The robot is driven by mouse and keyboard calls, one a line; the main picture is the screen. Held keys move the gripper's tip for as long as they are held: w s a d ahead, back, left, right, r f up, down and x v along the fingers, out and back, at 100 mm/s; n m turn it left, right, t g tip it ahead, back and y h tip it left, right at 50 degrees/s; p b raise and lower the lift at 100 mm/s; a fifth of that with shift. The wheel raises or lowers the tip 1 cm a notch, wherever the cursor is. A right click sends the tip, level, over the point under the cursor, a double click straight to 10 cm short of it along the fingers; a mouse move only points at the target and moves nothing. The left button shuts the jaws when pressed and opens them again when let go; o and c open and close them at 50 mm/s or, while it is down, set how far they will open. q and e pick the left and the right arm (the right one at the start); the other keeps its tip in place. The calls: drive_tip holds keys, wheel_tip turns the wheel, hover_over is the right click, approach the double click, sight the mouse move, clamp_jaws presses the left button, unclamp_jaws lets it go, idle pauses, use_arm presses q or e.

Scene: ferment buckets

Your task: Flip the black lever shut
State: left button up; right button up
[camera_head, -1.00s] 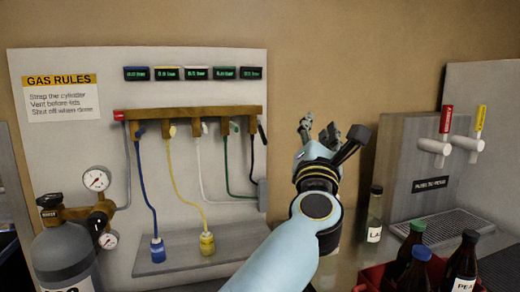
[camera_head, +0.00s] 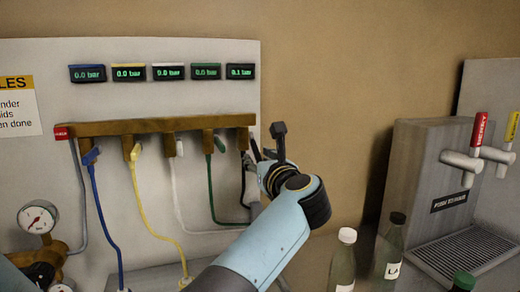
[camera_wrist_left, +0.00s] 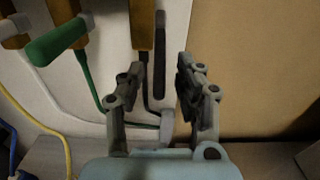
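The black lever (camera_head: 256,150) is at the right end of the brass manifold (camera_head: 160,125), above the black hose. In the left wrist view the lever (camera_wrist_left: 159,55) is a long dark bar, close to upright, beside the brass valve body. My left gripper (camera_head: 268,150) is at the manifold's right end, next to the lever. In the wrist view its two fingers (camera_wrist_left: 158,85) are apart, with the lever showing between and beyond them. Whether a finger touches it I cannot tell. My right gripper is not in view.
The green lever (camera_wrist_left: 58,40) is left of the gripper. Displays (camera_head: 160,73) hang above the manifold; the black-topped one (camera_head: 241,71) reads 0.1 bar. Bottles (camera_head: 342,262) and a tap unit (camera_head: 432,185) stand right. The wall between is clear.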

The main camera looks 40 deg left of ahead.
use_arm(q)
drive_tip(key=shift+w+a, duration=0.1)
drive_tip(key=shift+a, duration=0.2)
drive_tip(key=shift+w+a, duration=0.15)
drive_tip(key=c, duration=0.4)
clamp_jaws()
drive_tip(key=shift+r, duration=0.1)
drive_tip(key=shift+w, duration=0.1)
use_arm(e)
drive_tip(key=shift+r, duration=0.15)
